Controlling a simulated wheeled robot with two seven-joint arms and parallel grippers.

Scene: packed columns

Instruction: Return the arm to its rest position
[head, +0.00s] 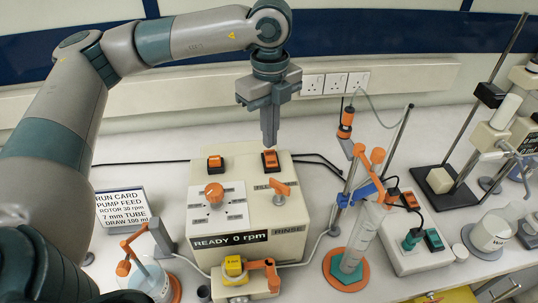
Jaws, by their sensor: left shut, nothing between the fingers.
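My left arm (150,45) comes in from the left and bends down at the top centre. Its gripper (270,143) points downward with its fingers together and nothing between them. It hangs above the back of a cream pump box (304,212), near the orange rocker switch (270,161) on its top. The fingertips look close to that switch in the picture, but I cannot tell whether they touch it. The box front reads "READY 0 rpm". My right gripper is not in view.
A run card (122,207) stands left of the pump box. A flask (152,280) is at lower left and a cylinder (358,240) on an orange base stands to the right. A control box (413,240), clamp stands and a beaker (490,232) fill the right. Wall sockets (335,83) are behind.

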